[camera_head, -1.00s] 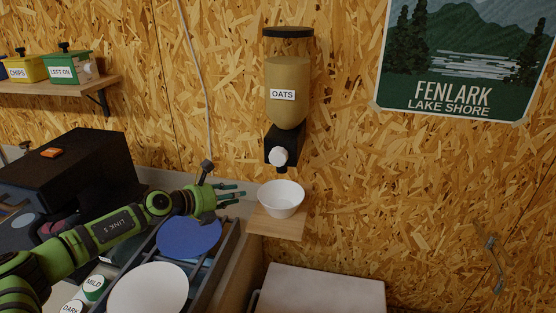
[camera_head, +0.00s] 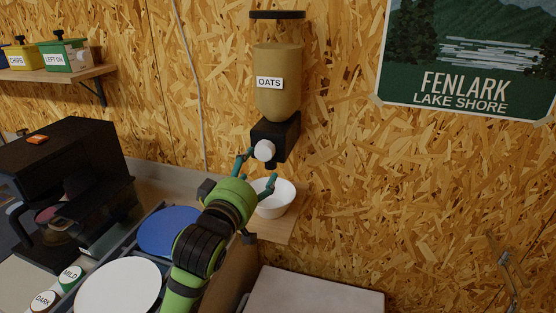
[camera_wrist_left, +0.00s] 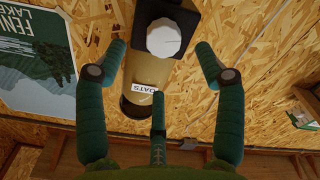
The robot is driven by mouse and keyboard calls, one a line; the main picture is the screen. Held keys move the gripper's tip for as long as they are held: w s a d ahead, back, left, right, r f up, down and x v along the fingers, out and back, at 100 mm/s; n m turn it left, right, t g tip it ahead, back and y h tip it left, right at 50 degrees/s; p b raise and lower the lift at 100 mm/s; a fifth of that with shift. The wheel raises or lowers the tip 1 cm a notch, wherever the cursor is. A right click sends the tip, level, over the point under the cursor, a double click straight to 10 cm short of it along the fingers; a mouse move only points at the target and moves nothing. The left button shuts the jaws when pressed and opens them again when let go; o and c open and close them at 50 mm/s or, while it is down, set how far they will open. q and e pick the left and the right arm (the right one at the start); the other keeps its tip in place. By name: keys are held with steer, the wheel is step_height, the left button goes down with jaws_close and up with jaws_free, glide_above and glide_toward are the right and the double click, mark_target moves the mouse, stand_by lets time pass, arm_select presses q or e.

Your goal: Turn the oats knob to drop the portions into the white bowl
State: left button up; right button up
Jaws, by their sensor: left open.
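The oats dispenser (camera_head: 278,85) hangs on the chipboard wall, a tan-filled clear container with an OATS label above a black base. Its white knob (camera_head: 264,150) sits on the front of the base. The knob shows in the left wrist view (camera_wrist_left: 163,37) between and ahead of the spread fingers. My left gripper (camera_head: 257,168) is open just in front of and below the knob; I see no finger closed on it. The white bowl (camera_head: 281,196) stands below the dispenser's outlet, partly hidden by the gripper. Its visible inside looks empty. My right gripper is not in view.
The bowl stands on a small wooden shelf (camera_head: 290,232). A black machine (camera_head: 70,165) stands at left. A blue disc (camera_head: 170,230) and a white disc (camera_head: 118,288) lie near my left arm. A pale lid-like surface (camera_head: 315,295) is below.

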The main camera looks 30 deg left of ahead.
mark_target(264, 155)
arm_select(q)
steer(key=p+x, duration=0.1)
steer(key=x, duration=0.2)
steer(key=shift+w+a+r+p, duration=0.15)
steer(key=shift+w+a+p, duration=0.1)
steer(key=shift+w+p, duration=0.05)
steer(key=shift+p+x, duration=0.35)
steer(key=shift+x, duration=0.65)
steer(key=shift+w, duration=0.45)
steer(key=c, duration=1.1)
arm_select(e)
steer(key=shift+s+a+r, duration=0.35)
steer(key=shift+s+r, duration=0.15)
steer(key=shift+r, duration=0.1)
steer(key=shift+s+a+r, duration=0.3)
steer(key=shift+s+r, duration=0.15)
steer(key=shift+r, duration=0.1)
